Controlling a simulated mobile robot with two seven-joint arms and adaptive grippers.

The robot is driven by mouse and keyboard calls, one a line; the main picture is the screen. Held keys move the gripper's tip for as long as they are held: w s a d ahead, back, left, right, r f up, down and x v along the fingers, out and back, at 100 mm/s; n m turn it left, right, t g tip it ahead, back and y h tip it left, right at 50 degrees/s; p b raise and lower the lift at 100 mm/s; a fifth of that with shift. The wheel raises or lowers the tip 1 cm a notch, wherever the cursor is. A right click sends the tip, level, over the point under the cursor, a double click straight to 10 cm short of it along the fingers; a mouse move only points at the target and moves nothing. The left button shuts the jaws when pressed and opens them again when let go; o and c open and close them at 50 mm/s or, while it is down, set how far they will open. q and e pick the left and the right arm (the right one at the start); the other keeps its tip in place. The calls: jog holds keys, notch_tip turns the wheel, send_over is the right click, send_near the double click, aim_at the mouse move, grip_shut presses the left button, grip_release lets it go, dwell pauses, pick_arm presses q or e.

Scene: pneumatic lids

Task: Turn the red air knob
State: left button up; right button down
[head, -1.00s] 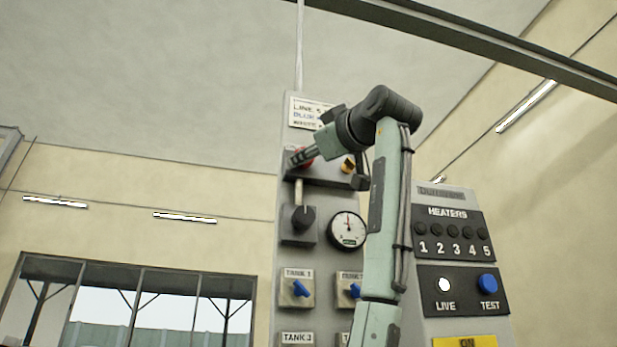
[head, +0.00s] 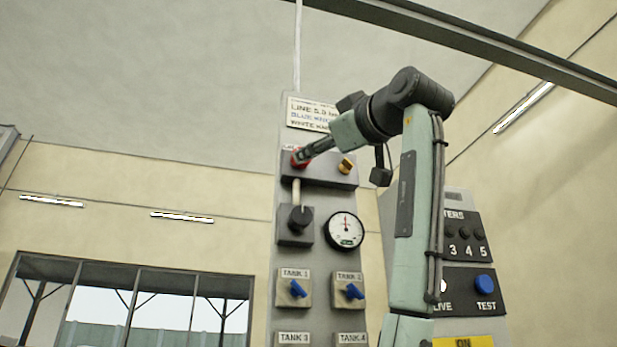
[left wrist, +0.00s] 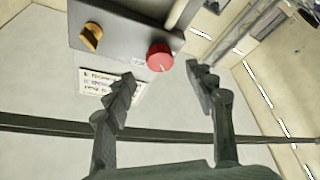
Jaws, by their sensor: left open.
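The red air knob (head: 297,162) is on a dark block near the top of the grey panel. My left gripper (head: 305,154) is in front of it and hides part of it. In the left wrist view the red knob (left wrist: 159,57), round with a white mark, shows between and beyond the open fingertips (left wrist: 162,74). The fingers appear apart from it, with nothing between them. My right gripper is in neither view.
A yellow knob (head: 346,166) is beside the red one on the same block. A heater panel (head: 463,275) stands to the right, partly behind my arm.

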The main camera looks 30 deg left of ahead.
pick_arm(q)
jog(key=v, duration=0.6)
jog(key=shift+s+d, duration=0.15)
jog(key=shift+d, duration=0.15)
jog(key=shift+f, duration=0.1)
